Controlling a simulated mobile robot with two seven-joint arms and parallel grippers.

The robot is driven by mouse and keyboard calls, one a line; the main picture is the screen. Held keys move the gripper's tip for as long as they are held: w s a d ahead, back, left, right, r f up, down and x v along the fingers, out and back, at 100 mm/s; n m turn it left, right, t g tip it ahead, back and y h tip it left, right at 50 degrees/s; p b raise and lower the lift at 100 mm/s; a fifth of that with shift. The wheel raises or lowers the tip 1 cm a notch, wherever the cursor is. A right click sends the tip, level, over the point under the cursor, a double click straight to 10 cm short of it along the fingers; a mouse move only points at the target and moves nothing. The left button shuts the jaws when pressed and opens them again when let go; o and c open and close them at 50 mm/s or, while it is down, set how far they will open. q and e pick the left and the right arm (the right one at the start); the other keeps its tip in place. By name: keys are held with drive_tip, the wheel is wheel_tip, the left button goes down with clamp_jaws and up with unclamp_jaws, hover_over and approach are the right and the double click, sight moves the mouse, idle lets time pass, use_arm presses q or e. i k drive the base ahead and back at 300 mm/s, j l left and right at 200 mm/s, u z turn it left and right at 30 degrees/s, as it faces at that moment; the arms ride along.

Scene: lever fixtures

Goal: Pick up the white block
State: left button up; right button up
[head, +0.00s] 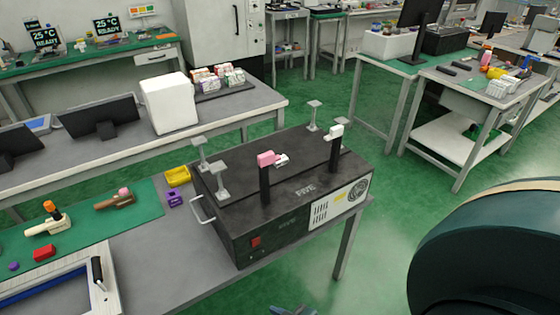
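A small white block (335,132) sits on top of the black upright lever at the right of the black box (247,210). A pink block (266,158) tops the other black lever, with a small white piece (282,160) beside it. A much larger white block-shaped item (168,103) stands on the bench behind. The small dark tip (293,311) at the bottom edge may be part of one of my grippers; it is mostly cut off, and I cannot tell its opening. No gripper is seen touching any block. My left gripper is not seen.
Grey stands (219,181) rise at the box's left and far corners. A yellow tray (177,176), a purple holder (174,198) and a green mat (130,208) with tools lie left of the box. A large dark rounded part, likely my arm, fills the lower right.

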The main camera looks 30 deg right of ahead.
sight(285, 160)
drive_tip(key=l, duration=0.7)
drive_tip(key=i+l, duration=0.15)
drive_tip(key=l, duration=1.2)
drive_tip(key=i+z, duration=0.05)
